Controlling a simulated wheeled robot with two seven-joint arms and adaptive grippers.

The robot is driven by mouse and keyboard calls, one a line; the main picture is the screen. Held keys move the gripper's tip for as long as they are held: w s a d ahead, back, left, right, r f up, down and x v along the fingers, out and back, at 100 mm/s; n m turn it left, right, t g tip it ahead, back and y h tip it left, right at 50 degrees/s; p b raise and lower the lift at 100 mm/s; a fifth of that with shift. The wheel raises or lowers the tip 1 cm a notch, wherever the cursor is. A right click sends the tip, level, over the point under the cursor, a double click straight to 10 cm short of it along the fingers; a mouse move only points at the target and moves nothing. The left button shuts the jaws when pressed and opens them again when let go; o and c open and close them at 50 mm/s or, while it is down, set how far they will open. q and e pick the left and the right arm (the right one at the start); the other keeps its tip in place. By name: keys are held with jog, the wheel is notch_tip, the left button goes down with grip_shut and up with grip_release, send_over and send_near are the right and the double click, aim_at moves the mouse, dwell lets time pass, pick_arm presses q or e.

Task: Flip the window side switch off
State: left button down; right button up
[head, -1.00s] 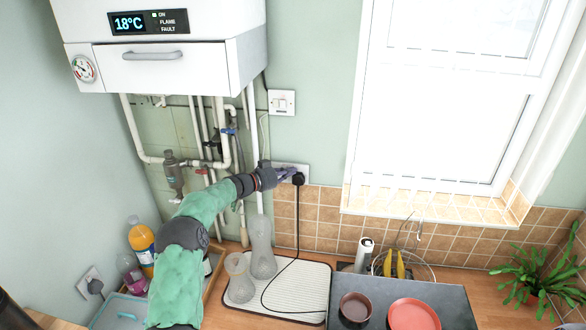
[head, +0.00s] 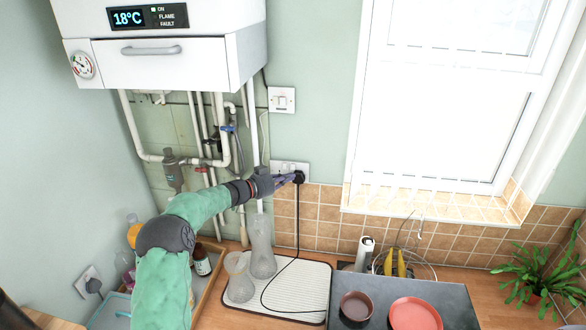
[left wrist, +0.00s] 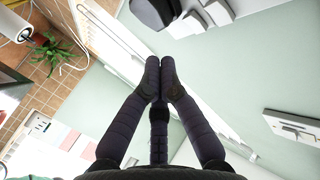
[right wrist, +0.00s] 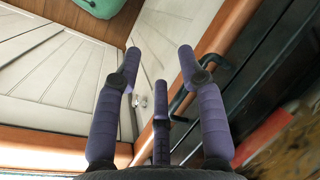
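The white double socket (head: 288,166) is on the wall above the tiles, with a black plug (head: 299,178) in its right, window-side half. Its switches are too small in the head view to tell their positions. In the left wrist view the socket plate (left wrist: 235,8) and black plug (left wrist: 152,12) are at the top edge. My left gripper (head: 292,179) is at the socket's lower edge, beside the plug. Its fingertips (left wrist: 160,62) are together with nothing between them; I cannot tell whether they touch the plate. My right gripper (right wrist: 160,55) is open and empty, low by cabinet fronts.
Pipes (head: 222,135) run left of the socket. The plug's black cord hangs to a ribbed mat (head: 300,290) with two vases (head: 262,248). The window (head: 440,110) is at right.

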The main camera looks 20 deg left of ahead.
pick_arm(q)
jog(key=shift+s+d+f, duration=0.1)
jog(key=shift+s+d, duration=0.05)
jog(key=shift+s, duration=0.4)
jog(key=shift+s+d+f, duration=0.1)
jog(key=shift+s, duration=0.45)
pick_arm(e)
jog(key=shift+f, duration=0.35)
